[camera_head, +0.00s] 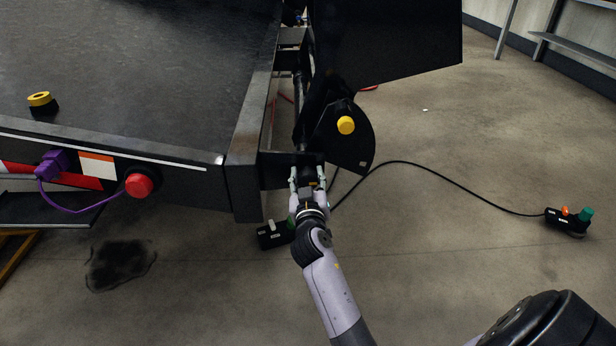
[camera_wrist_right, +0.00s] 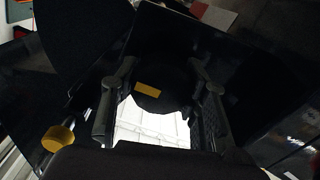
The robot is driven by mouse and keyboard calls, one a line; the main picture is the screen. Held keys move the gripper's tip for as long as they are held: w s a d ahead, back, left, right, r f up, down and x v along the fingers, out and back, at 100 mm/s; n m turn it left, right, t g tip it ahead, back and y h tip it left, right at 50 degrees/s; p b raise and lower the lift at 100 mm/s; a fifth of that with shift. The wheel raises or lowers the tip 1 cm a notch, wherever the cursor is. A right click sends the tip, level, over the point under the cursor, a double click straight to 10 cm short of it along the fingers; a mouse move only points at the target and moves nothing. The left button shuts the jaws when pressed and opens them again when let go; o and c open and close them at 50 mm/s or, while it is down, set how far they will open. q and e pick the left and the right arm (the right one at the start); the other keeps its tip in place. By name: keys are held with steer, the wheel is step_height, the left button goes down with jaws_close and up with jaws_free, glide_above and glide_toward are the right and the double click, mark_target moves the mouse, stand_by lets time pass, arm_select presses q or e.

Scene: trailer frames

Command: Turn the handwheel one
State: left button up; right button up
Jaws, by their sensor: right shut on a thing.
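My right gripper (camera_head: 308,173) reaches the dark frame at the trailer's front corner, below a black plate (camera_head: 353,148) with a yellow knob (camera_head: 346,125). In the right wrist view the gripper's fingers (camera_wrist_right: 163,76) are on both sides of a dark round part with a yellow patch (camera_wrist_right: 147,89), which seems to be the handwheel. The gripper is shut on it. In the head view the gripper mostly hides the handwheel. How far it is turned cannot be told. My left gripper is not in view.
The trailer bed (camera_head: 140,70) fills the upper left, with a red knob (camera_head: 139,185) and a purple plug (camera_head: 52,164) on its edge. The floor at right is mostly clear.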

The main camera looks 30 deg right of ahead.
mark_target(306, 170)
steer(key=o, duration=1.2)
steer(key=shift+r, duration=0.1)
steer(key=shift+c, duration=0.2)
steer(key=shift+w+a, duration=0.1)
steer(key=shift+a, duration=0.05)
step_height(306, 170, up, 10)
steer(key=shift+f, duration=0.1)
